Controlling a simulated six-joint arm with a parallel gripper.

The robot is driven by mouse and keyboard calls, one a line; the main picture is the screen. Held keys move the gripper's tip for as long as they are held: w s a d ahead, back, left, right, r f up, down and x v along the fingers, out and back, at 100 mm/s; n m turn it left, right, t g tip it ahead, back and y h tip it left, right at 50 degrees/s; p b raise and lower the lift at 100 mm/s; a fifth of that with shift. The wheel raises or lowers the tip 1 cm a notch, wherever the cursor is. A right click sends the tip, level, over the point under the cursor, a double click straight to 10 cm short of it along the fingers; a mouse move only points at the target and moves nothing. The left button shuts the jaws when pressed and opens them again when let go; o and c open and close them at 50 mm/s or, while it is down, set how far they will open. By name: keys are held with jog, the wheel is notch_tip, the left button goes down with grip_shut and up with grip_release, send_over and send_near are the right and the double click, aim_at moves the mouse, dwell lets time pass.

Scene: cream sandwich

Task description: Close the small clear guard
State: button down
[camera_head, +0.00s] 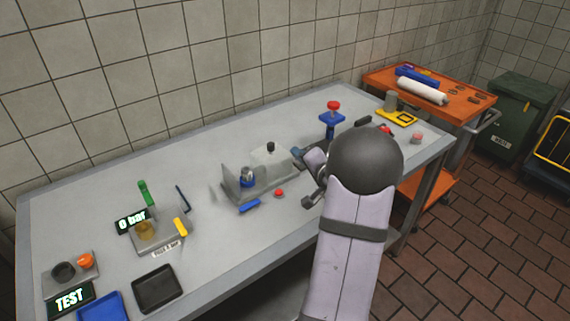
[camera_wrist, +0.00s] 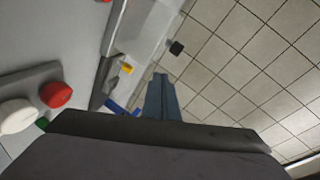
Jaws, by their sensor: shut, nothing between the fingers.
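The small clear guard (camera_head: 264,158) is a see-through panel on a grey fixture (camera_head: 262,193) in the middle of the bench, with a black knob (camera_head: 270,147) at its top. It looks raised, but its faint outline hides the exact angle. In the wrist view, the clear panel (camera_wrist: 150,24) shows at the top, with the black knob (camera_wrist: 176,47) at its right. My gripper (camera_head: 297,152) is just right of the guard, shut and empty. Its blue-grey fingers (camera_wrist: 160,80) are together in the wrist view. They look apart from the knob.
A blue stand with a red top (camera_head: 333,106) is behind my arm. A gauge fixture (camera_head: 158,238) and black tray (camera_head: 157,289) stand left.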

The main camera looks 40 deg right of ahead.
aim_at(283, 157)
jog(key=s+d+f+m+t+y+b, duration=0.2)
jog(key=s+d+m+t+b, duration=0.1)
jog(key=s, duration=0.2)
jog(key=w+a+p, duration=0.1)
jog(key=w, duration=0.2)
jog(key=w+a, duration=0.1)
jog(key=w, duration=0.3)
jog(key=w+p, duration=0.1)
jog(key=w, duration=0.2)
jog(key=shift+w+a+r+p, duration=0.3)
jog(key=shift+a+r+p, duration=0.05)
jog(key=shift+a, duration=0.05)
jog(key=shift+w+a+f, duration=0.1)
jog(key=shift+w+a, duration=0.05)
jog(key=shift+a, duration=0.3)
jog(key=shift+a, duration=0.3)
jog(key=a+p, duration=0.1)
jog(key=a, duration=0.8)
jog(key=shift+a, duration=0.15)
jog(key=shift+a+f+y, duration=0.1)
jog(key=shift+y, duration=0.3)
